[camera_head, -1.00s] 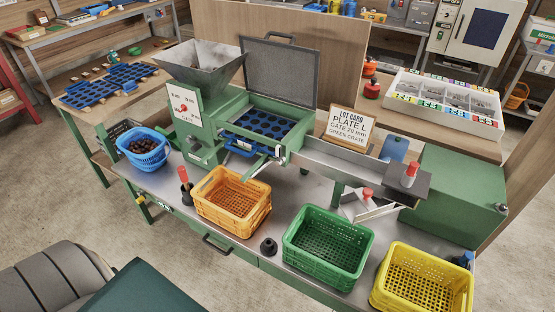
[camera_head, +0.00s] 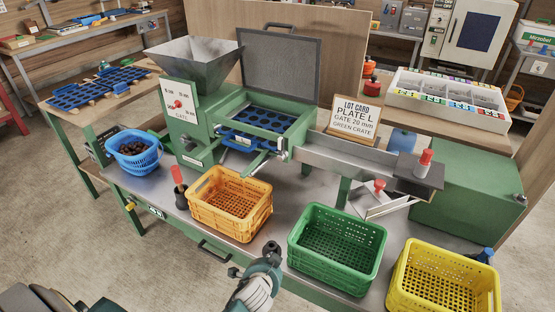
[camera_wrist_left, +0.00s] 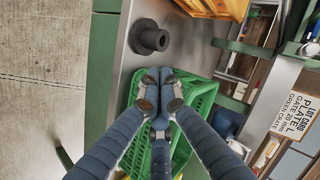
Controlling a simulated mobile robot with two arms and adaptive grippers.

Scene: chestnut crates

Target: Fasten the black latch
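I cannot pick out the black latch for certain in either view. The green sorting machine (camera_head: 196,140) has its grey mesh lid (camera_head: 281,72) standing open, with a blue perforated plate (camera_head: 262,119) in its bed. My left gripper (camera_head: 244,270) is low at the front edge of the bench, beside the green crate and far from the lid. In the left wrist view its fingers (camera_wrist_left: 160,76) are drawn together with nothing seen between them, above the green crate and beside a black knob (camera_wrist_left: 150,38). My right gripper is not in view.
An orange crate (camera_head: 206,219), a green crate (camera_head: 311,272) and a yellow crate (camera_head: 406,292) line the bench front. A blue basket (camera_head: 122,155) of chestnuts stands left. A lot card (camera_head: 354,117) reads "Plate L, gate 20 mm, green crate". Red-handled parts rise near the chute.

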